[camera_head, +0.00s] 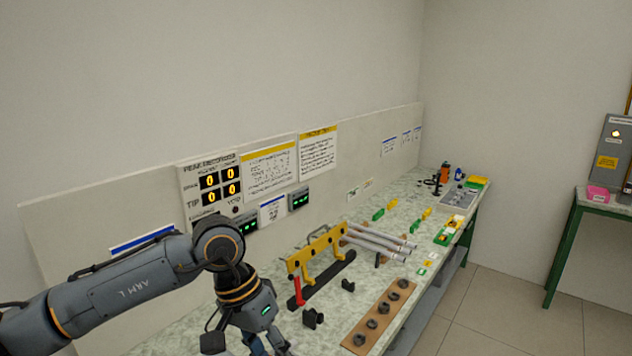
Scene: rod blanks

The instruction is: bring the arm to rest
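My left arm (135,287) comes in from the left over the workbench (185,325). My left gripper (250,346) points down at the bottom edge of the picture, over the near part of the bench. Its fingertips are cut off by the frame, so whether it is open or shut does not show. No rod shows in the visible part of it. Several grey rods (378,240) lie side by side beyond a yellow fixture with a red handle (318,250), to the right of the gripper. My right gripper is not in view.
A brown board with several dark rings (380,315) lies along the bench's front edge. Small black blocks (313,319) stand near the gripper. A backboard with displays (222,187) rises behind. Green and yellow bins (447,234) stand farther right. A green-legged table (560,245) is at far right.

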